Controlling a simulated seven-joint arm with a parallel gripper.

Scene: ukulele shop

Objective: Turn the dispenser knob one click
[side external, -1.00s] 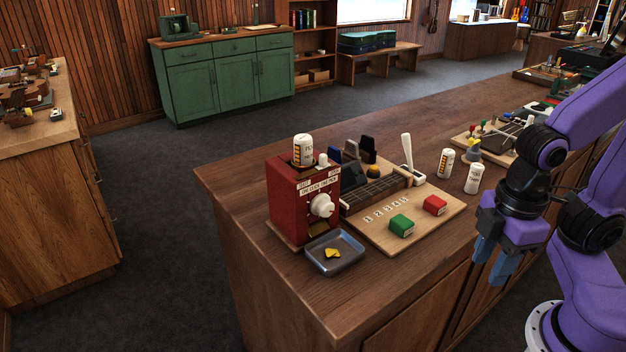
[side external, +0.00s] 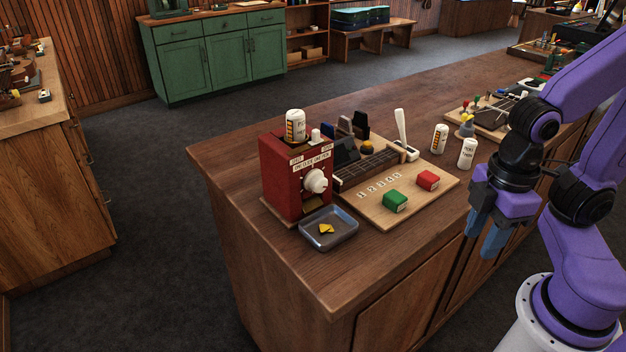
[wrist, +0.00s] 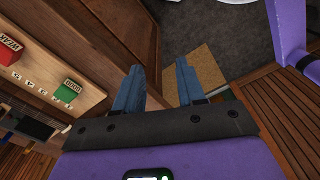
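The dispenser (side external: 283,178) is a red box near the left end of the wooden counter. Its white round knob (side external: 315,181) is on the front face, under a printed label. A metal tray (side external: 342,238) sits in front of it with a few yellow picks (side external: 326,229) inside. My gripper (side external: 484,238) hangs at the right, by the counter's front edge, well apart from the dispenser. In the wrist view its two blue fingers (wrist: 158,88) are spread with nothing between them. The dispenser is not in the wrist view.
A wooden board (side external: 437,196) right of the dispenser holds a green block (side external: 395,201), a red block (side external: 428,181) and a ukulele neck. A canister (side external: 295,126) tops the dispenser. The counter's front strip is bare.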

